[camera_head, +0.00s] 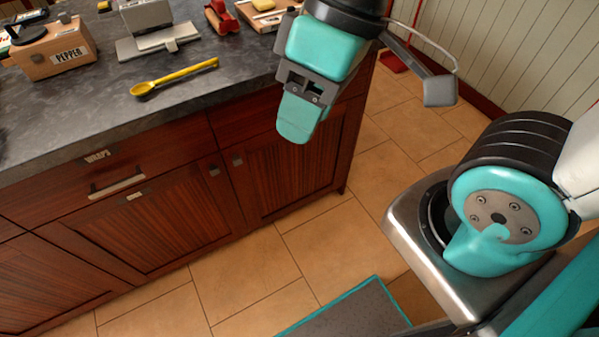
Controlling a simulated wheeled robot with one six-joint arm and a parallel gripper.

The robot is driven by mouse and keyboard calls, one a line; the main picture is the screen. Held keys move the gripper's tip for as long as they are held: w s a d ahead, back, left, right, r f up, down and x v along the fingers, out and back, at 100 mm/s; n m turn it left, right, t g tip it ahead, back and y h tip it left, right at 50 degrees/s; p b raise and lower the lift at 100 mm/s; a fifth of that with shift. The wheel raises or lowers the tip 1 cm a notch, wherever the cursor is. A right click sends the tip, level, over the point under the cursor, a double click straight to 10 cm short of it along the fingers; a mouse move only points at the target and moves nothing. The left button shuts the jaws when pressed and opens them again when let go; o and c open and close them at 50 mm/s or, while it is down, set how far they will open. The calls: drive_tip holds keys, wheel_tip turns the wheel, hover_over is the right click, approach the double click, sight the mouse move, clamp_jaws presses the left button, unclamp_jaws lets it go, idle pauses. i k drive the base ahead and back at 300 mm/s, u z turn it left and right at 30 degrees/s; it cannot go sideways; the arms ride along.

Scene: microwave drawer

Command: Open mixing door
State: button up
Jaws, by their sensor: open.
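A dark reddish wood cabinet stands under a grey counter. Its front has a left door (150,232) with a small square knob (214,170) at its upper right, and a right door (287,172) with a knob (237,161) at its upper left. Both doors look shut. A small label (135,195) sits on top of the left door, too small to read, so I cannot tell which door is the mixing door. My gripper (299,112) hangs in front of the upper right of the cabinet, hiding part of it. It is open and holds nothing visible.
A shut drawer (75,200) with a bar handle (117,186) lies above the left door. A yellow spoon (178,77), a pepper box (60,50) and a grey scale-like device (155,38) rest on the counter (95,105).

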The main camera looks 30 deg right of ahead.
sight(271, 176)
drive_tip(key=k, duration=1.25)
drive_tip(key=u, duration=0.4)
drive_tip(key=i, duration=0.75)
drive_tip(key=u, duration=0.15)
